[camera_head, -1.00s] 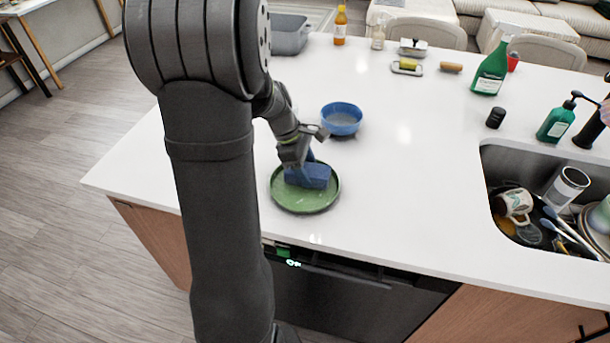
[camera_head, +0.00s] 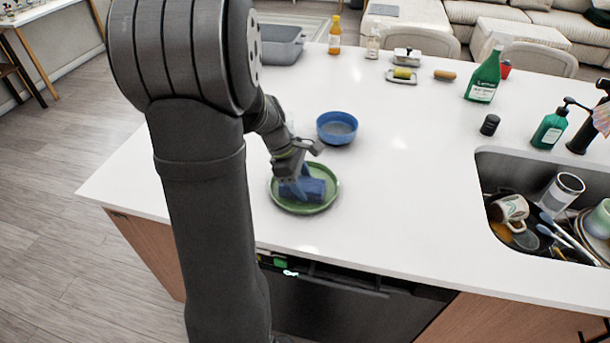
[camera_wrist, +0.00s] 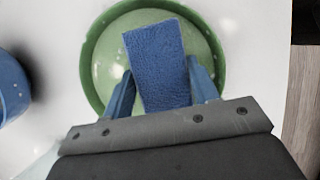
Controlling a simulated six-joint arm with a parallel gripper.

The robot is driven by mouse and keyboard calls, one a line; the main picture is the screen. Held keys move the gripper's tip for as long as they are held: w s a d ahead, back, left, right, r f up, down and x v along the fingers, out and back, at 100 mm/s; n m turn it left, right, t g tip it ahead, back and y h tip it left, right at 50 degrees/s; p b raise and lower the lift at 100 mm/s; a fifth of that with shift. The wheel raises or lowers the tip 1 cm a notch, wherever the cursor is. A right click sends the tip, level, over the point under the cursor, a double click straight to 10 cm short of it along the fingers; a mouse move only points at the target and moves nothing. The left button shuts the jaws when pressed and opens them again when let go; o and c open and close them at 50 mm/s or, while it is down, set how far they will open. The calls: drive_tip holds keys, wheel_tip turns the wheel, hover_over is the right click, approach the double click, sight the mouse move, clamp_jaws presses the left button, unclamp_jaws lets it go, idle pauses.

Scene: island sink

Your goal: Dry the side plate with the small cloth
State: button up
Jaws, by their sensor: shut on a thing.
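The green side plate (camera_head: 324,203) lies on the white counter near its front edge. The small blue cloth (camera_head: 312,190) is over the plate, held in my gripper (camera_head: 298,186). In the wrist view the cloth (camera_wrist: 158,62) stands between my blue fingers, and my gripper (camera_wrist: 160,88) is shut on it. The plate (camera_wrist: 98,50) shows around it, with pale spots on its surface. The cloth hides the middle of the plate. I cannot tell how firmly it touches the plate.
A blue bowl (camera_head: 337,128) stands behind the plate. The sink (camera_head: 480,165) on the right holds dirty dishes. A green bottle (camera_head: 484,78), a soap dispenser (camera_head: 550,128) and a dark jar (camera_head: 489,125) stand near it. The counter between plate and sink is clear.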

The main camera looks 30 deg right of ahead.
drive_tip(key=s+a, duration=0.3)
drive_tip(key=shift+s+a, duration=0.2)
drive_tip(key=shift+w+d, duration=3.45)
drive_tip(key=shift+w+d+r, duration=0.1)
drive_tip(key=shift+w+d, duration=0.05)
drive_tip(key=shift+w, duration=0.05)
wheel_tip(320, 180, up, 9)
drive_tip(key=shift+r, duration=0.2)
drive_tip(key=shift+s, duration=0.1)
